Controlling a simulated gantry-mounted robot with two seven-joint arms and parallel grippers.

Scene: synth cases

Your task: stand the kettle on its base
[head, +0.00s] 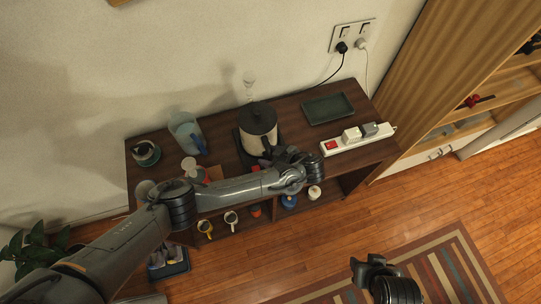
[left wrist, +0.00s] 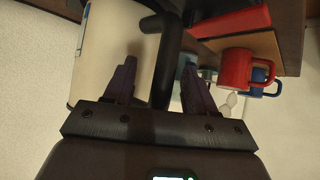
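The kettle (head: 258,143), pale-bodied with a dark lid, stands upright on the dark wooden cabinet top in the head view. A dark flat piece (head: 243,153), perhaps its base, shows at its lower left; I cannot tell whether the kettle is seated on it. My left gripper (head: 275,157) is at the kettle's front side. In the left wrist view, the black handle (left wrist: 163,65) runs between the open fingers of my left gripper (left wrist: 158,78), with a gap on the left finger's side. The kettle's pale body (left wrist: 112,45) is behind. My right gripper (head: 366,264) is low, away from the cabinet.
A blue-grey pitcher (head: 184,131) and a small glass-and-dark pot (head: 145,153) stand left on the cabinet top. A green tray (head: 328,108) and a power strip (head: 366,139) with plugs lie right. Mugs (head: 231,218) are on the shelf below. A wall socket (head: 352,37) has plugged cables.

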